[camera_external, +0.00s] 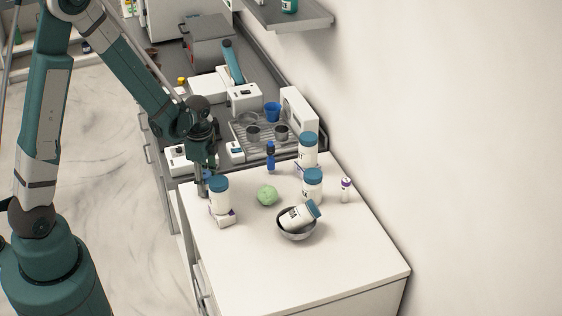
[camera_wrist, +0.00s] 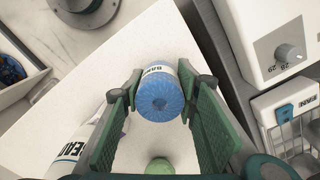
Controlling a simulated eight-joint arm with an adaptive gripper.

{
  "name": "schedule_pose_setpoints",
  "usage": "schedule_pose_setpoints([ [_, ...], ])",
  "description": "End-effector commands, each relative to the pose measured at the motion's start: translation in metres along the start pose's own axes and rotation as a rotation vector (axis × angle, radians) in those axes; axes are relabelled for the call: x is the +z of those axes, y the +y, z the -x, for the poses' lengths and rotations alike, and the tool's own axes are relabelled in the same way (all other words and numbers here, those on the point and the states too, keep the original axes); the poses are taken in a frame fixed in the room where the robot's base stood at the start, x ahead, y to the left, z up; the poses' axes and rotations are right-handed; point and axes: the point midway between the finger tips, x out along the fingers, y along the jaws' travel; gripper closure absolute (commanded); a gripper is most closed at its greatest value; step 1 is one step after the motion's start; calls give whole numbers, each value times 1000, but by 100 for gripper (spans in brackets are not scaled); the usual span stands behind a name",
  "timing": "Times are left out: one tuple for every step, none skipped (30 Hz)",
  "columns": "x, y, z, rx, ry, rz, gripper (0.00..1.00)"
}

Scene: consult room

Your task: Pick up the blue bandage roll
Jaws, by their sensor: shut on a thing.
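The blue bandage roll (camera_wrist: 160,97) shows in the wrist view with its round blue end toward the camera and a white printed label behind. My gripper (camera_wrist: 160,92) has a green finger on each side of the roll and is shut on it. In the external view my gripper (camera_external: 206,172) is low at the counter's left edge, just behind a white bottle with a blue lid (camera_external: 219,196). The roll is mostly hidden there by the fingers and the bottle. I cannot tell whether it touches the counter.
On the white counter (camera_external: 255,265) are a green ball (camera_external: 266,195), a metal bowl (camera_external: 297,234) holding a tilted bottle, two more blue-lidded bottles (camera_external: 312,186) and a purple-capped vial (camera_external: 346,189). White devices (camera_wrist: 283,45) stand beyond. The counter's front is clear.

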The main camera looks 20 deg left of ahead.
Motion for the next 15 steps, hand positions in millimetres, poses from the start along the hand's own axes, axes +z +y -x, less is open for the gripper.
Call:
schedule_pose_setpoints([
  [0,0,2,0,0,0,79],
  [0,0,4,0,0,0,79],
  [0,0,6,0,0,0,79],
  [0,0,8,0,0,0,79],
  [0,0,10,0,0,0,79],
  [0,0,13,0,0,0,79],
  [0,0,16,0,0,0,79],
  [0,0,18,0,0,0,79],
  [0,1,22,0,0,0,79],
  [0,1,25,0,0,0,79],
  [0,0,29,0,0,0,79],
  [0,0,33,0,0,0,79],
  [0,0,37,0,0,0,79],
  [0,1,40,0,0,0,79],
  [0,0,45,0,0,0,79],
])
